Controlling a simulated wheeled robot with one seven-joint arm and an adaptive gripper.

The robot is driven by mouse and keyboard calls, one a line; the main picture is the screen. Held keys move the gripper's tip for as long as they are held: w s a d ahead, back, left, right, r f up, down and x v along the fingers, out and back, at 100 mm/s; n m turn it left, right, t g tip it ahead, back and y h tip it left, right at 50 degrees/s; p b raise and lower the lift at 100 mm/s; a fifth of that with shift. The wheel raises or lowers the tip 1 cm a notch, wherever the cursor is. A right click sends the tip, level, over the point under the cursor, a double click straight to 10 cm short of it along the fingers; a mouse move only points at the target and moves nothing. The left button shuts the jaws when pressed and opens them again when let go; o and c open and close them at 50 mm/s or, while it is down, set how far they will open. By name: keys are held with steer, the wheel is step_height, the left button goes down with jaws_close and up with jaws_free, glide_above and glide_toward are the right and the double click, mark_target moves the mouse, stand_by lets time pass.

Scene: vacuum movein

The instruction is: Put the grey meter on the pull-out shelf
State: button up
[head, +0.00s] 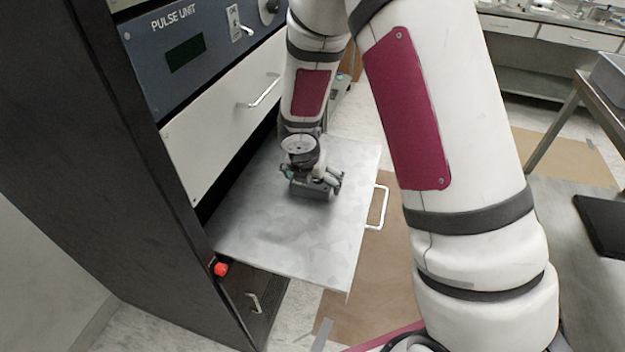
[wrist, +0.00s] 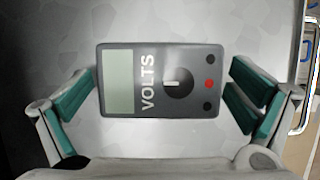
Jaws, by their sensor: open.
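The grey meter (wrist: 162,80) lies face up on the pull-out shelf, with its screen, the word VOLTS and a dial showing in the wrist view. In the head view the meter (head: 309,190) is partly hidden under my gripper (head: 314,182). The pull-out shelf (head: 290,240) is a bare metal sheet drawn out of the dark rack. In the wrist view my gripper (wrist: 160,105) is open. Its green-padded fingers stand apart, one to each side of the meter, with a gap on both sides.
The rack holds a blue PULSE UNIT panel (head: 178,50) and a white drawer front (head: 225,110) beside the shelf. A white handle (head: 378,207) is on the shelf's outer edge. A red knob (head: 221,269) sits below the shelf's near corner. The near part of the shelf is clear.

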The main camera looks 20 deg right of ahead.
steer(key=p+v, duration=0.4)
steer(key=v, duration=0.8)
steer(key=s+d+r+m, duration=0.3)
steer(key=s+r+m, duration=0.3)
steer(key=r+m, duration=0.15)
steer(key=s+d+r+m, duration=0.3)
steer(key=s+r+m, duration=0.3)
steer(key=r+m, duration=0.15)
steer(key=s+a+r+m+y, duration=0.1)
steer(key=s+r+m, duration=0.2)
steer(key=s+m, duration=0.4)
steer(key=s+a+r+m+y, duration=0.1)
steer(key=s+r+m, duration=0.2)
steer(key=s+m, duration=0.3)
steer(key=s, duration=0.3)
steer(key=shift+s+a+m+y, duration=0.15)
steer(key=shift+a+m+y, duration=0.15)
steer(key=shift+m+y, duration=0.1)
